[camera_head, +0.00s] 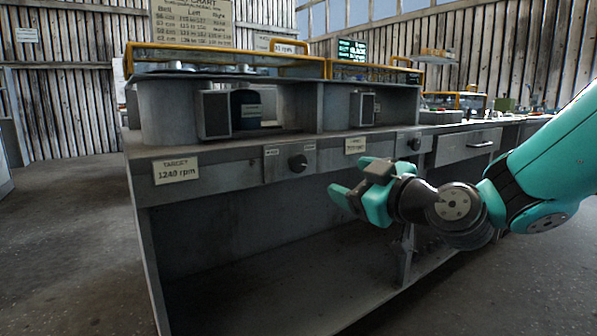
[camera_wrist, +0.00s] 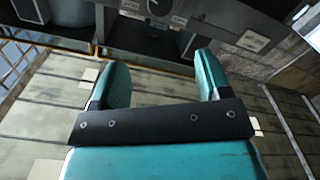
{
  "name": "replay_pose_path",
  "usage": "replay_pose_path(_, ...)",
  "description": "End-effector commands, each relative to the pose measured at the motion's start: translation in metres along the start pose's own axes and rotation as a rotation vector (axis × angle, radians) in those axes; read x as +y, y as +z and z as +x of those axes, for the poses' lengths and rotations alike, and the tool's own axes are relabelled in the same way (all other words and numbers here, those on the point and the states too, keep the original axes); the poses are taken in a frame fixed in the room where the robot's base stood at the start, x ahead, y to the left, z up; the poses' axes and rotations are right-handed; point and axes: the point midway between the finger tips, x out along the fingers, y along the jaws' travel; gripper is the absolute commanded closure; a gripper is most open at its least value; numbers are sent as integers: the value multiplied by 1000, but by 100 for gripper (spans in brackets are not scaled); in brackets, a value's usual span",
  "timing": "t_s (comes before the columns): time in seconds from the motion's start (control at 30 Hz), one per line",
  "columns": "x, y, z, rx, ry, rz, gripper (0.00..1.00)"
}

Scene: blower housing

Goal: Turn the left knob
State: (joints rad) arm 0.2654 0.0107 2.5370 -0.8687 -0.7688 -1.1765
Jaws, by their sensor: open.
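The left knob (camera_head: 298,162) is a dark round knob on a small grey plate on the bench's front rail, right of a "TARGET 1240 rpm" sign (camera_head: 177,169). A second, right knob (camera_head: 415,144) sits further along the same rail. My gripper (camera_head: 352,180) is open and empty, in front of the bench, to the right of the left knob and a little lower in the picture. It touches neither knob. In the wrist view its two teal fingers (camera_wrist: 162,75) are spread apart. A round knob (camera_wrist: 160,7) shows there at the top edge, beyond the fingertips; I cannot tell which one.
The grey bench (camera_head: 230,240) has an open space below the rail. Yellow-framed covers (camera_head: 230,58) stand on top. Another sign (camera_head: 356,146) hangs between the knobs. A drawer (camera_head: 467,147) is further right. The floor (camera_head: 75,240) at left is clear.

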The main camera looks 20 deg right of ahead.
Motion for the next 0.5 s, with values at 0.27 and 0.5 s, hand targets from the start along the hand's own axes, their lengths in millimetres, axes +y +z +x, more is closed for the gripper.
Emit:
replay_pose_path(0.27,3,-6,24,-9,-4,9,29)
replay_pose_path(0.5,2,-6,79,-4,-5,4,29)
